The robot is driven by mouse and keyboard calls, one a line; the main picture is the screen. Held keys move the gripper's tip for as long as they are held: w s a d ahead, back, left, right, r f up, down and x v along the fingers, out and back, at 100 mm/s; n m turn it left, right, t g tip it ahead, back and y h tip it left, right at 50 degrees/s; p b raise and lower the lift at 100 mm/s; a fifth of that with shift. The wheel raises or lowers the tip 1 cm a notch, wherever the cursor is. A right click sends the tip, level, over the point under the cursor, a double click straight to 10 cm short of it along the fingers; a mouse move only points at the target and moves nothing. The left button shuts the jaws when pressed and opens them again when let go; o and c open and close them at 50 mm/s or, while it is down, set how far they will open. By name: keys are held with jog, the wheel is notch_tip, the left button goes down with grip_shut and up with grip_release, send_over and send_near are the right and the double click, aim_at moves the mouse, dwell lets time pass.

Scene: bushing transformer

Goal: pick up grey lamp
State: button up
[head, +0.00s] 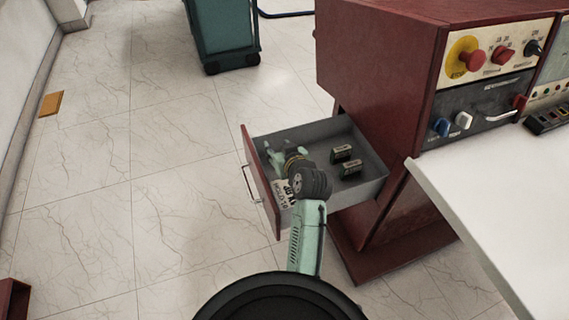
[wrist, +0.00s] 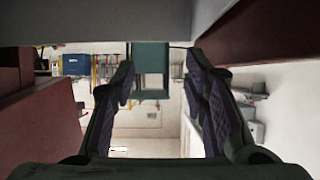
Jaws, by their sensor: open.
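I cannot make out a grey lamp in either view. In the head view my arm reaches down into an open drawer (head: 375,186) with a dark red front and grey inside. My arm's end hides part of the drawer's left side. Small pale green pieces show there, and I cannot tell whether they belong to my gripper. In the wrist view my gripper (wrist: 160,75) is open, its two dark fingers apart with nothing between them.
Two small dark boxes (head: 342,154) (head: 351,169) lie in the drawer. The red control cabinet (head: 375,60) stands right of it, with a white tabletop (head: 490,190) nearby. A green bin (head: 223,35) stands behind. The floor at left is mostly clear.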

jog(key=f, duration=0.6)
jog(key=d+f, duration=0.1)
jog(key=f, duration=0.2)
jog(key=shift+s+b, duration=0.2)
jog(key=shift+b, duration=0.1)
jog(key=shift+w+a, duration=0.25)
jog(key=shift+w, duration=0.25)
jog(key=shift+p+x, duration=0.4)
jog(key=shift+x, duration=2.9)
jog(key=shift+s+d+f, duration=0.1)
jog(key=shift+f, duration=0.05)
jog(key=shift+c, duration=0.3)
grip_shut()
